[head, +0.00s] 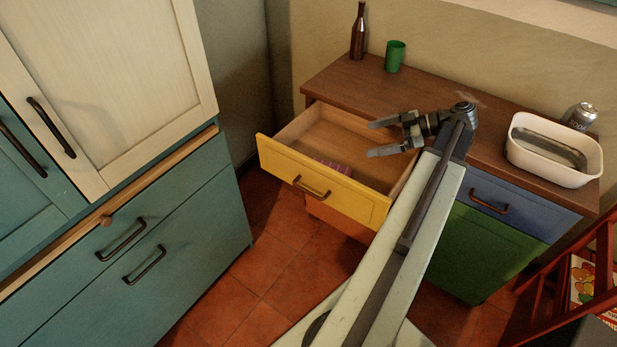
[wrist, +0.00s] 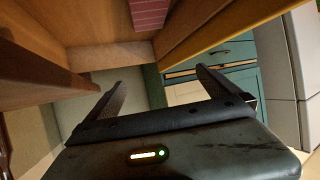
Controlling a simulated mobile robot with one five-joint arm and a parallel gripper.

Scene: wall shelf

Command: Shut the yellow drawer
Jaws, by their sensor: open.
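The yellow drawer (head: 318,188) is pulled well out of the wooden cabinet, with a dark bar handle (head: 311,188) on its front. A pink striped item (head: 331,167) lies inside it near the front; it also shows at the top of the wrist view (wrist: 150,12). My gripper (head: 375,138) is open and empty, over the right part of the open drawer, fingers pointing left. In the wrist view my gripper (wrist: 160,85) has its fingers apart with the drawer's wooden inside (wrist: 110,55) beyond them. I cannot tell whether it touches the drawer.
On the brown top (head: 440,95) stand a brown bottle (head: 358,35), a green cup (head: 395,57), a white basin (head: 553,165) and a can (head: 580,116). A blue drawer (head: 500,200) is shut at right. Teal cabinets (head: 180,240) stand at left; tiled floor (head: 270,270) lies between.

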